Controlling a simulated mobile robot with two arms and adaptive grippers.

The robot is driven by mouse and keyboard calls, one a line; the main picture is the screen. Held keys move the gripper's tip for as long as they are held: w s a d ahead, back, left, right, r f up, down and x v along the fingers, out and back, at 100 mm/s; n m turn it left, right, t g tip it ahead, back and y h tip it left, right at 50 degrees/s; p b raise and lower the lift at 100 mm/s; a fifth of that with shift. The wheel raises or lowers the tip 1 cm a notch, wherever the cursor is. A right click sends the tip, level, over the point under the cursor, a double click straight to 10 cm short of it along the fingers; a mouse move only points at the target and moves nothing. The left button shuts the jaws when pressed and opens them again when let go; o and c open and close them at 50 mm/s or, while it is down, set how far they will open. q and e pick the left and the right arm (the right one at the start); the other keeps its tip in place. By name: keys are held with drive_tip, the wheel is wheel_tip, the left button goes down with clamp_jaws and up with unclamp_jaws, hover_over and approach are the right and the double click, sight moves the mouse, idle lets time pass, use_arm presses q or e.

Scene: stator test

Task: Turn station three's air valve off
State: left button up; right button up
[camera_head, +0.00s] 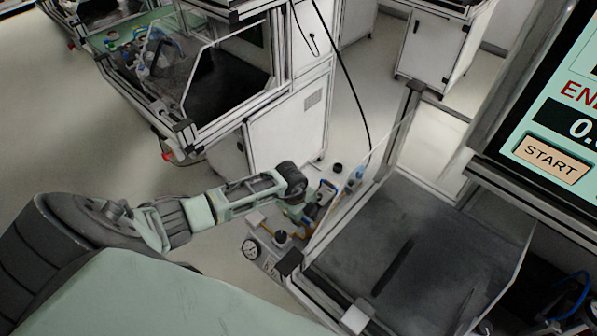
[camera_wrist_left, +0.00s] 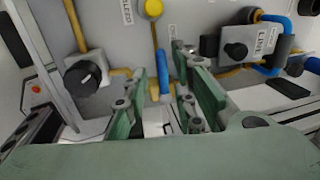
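The air valve shows in the left wrist view as an upright blue lever (camera_wrist_left: 164,72) on a thin yellow pipe against a grey panel. My left gripper (camera_wrist_left: 164,88) has its green fingers apart, one on each side of the lever. I cannot tell whether either finger touches it. In the head view my left gripper (camera_head: 303,207) reaches down over the pneumatic panel beside the near station. It hides part of the panel there. My right gripper is in neither view.
A black knob (camera_wrist_left: 83,76) sits left of the lever, and a grey box with a black knob (camera_wrist_left: 236,50) sits right of it, near blue hoses. A clear guard and dark worktop (camera_head: 440,250) lie to the right.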

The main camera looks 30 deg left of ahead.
use_arm(q)
wheel_tip(320, 180, up, 11)
drive_tip(key=s, duration=0.2)
drive_tip(key=shift+s+a, duration=0.25)
drive_tip(key=shift+s, duration=0.1)
idle(0.4)
